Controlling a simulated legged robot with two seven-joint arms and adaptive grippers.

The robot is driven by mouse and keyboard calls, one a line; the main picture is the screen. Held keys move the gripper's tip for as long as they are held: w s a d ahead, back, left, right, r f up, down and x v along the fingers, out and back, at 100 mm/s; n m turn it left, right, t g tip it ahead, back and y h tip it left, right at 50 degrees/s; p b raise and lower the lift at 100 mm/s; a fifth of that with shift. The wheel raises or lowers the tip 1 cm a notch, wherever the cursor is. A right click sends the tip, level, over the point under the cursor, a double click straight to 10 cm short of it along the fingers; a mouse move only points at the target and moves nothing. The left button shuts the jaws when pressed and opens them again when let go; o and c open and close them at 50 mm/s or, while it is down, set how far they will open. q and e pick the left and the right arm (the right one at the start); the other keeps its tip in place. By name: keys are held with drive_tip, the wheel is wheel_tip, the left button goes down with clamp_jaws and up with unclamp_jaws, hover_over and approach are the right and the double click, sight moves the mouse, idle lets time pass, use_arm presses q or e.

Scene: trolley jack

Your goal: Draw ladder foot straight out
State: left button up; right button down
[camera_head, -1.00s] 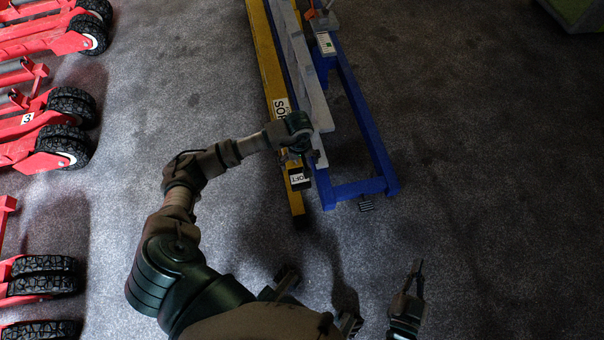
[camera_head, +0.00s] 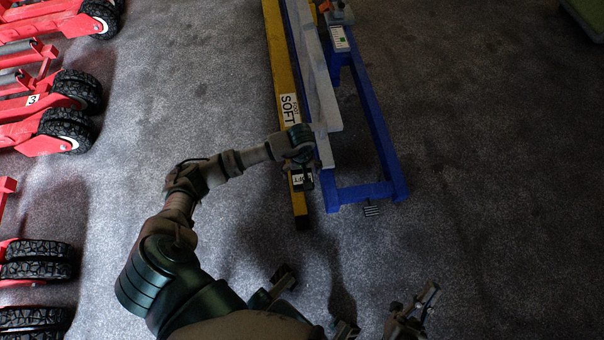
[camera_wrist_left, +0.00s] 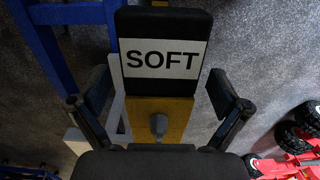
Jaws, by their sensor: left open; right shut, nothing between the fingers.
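The ladder foot (camera_wrist_left: 164,50) is a black block with a white SOFT label, seen close up in the left wrist view. It sits at the end of a yellow rail (camera_wrist_left: 178,112), with a grey bolt (camera_wrist_left: 158,124) below it. In the head view the yellow rail (camera_head: 280,70) runs beside the blue frame, and the foot is largely hidden by my left gripper (camera_head: 302,170). My left gripper (camera_wrist_left: 158,95) is open, with one finger on each side of the foot; contact cannot be told. My right gripper (camera_head: 426,298) is shut and empty, low in the head view.
A blue frame (camera_head: 372,110) with a grey bar (camera_head: 318,70) stands close right of the yellow rail. Red trolley jacks (camera_head: 45,110) with black wheels line the left side.

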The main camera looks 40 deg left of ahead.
use_arm(q)
drive_tip(key=shift+a+f, duration=0.1)
drive_tip(key=shift+a, duration=0.05)
drive_tip(key=c, duration=1.3)
drive_tip(key=shift+s+d, duration=0.1)
drive_tip(key=shift+d, duration=0.15)
drive_tip(key=shift+s+d+p, duration=0.35)
drive_tip(key=shift+s+d, duration=0.15)
drive_tip(key=shift+d, duration=0.05)
drive_tip(key=shift+s+d+p, duration=0.75)
drive_tip(key=shift+s+d, duration=0.75)
drive_tip(key=shift+d, duration=0.25)
